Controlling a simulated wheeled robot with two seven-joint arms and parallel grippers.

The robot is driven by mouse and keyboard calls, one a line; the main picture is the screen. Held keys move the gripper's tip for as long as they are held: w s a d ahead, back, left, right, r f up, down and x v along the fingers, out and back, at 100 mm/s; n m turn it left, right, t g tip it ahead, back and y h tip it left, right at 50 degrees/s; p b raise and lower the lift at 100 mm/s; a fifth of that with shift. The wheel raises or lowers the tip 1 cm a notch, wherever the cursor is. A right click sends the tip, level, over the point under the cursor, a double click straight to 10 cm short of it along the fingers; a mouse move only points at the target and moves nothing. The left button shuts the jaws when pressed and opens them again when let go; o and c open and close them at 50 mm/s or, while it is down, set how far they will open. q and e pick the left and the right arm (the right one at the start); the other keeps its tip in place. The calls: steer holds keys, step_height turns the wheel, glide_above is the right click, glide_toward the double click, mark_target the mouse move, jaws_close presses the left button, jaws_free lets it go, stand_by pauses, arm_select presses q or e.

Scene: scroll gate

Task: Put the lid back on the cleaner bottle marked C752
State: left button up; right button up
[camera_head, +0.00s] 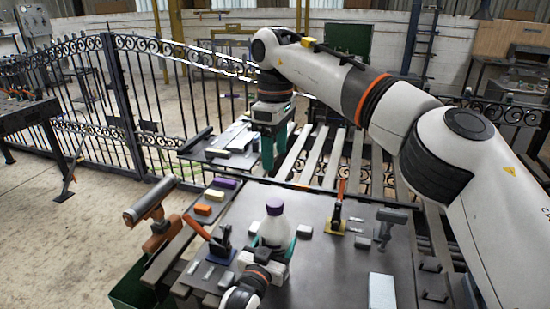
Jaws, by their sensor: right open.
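A white bottle (272,231) stands upright on the dark bench top, with a purple lid (274,206) seated on its top as far as I can see. Its marking cannot be read from here. My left gripper (272,238) comes in low from the front, with its teal fingers on either side of the bottle's body, seemingly touching it. My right gripper (274,153) is open and empty, pointing down, behind and above the bottle in the picture. Nothing shows between its fingers.
Purple, orange and yellow blocks (213,195) lie at the bench's left. Toggle clamps with orange handles (338,205) flank the bottle; a grey stand (388,224) and a pale block (382,291) are to the right. An iron gate (330,160) lies behind.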

arm_select(q)
steer(key=o, duration=2)
steer(key=shift+c, duration=0.2)
steer(key=b+v, duration=0.1)
steer(key=v, duration=1.1)
steer(key=shift+f, duration=0.1)
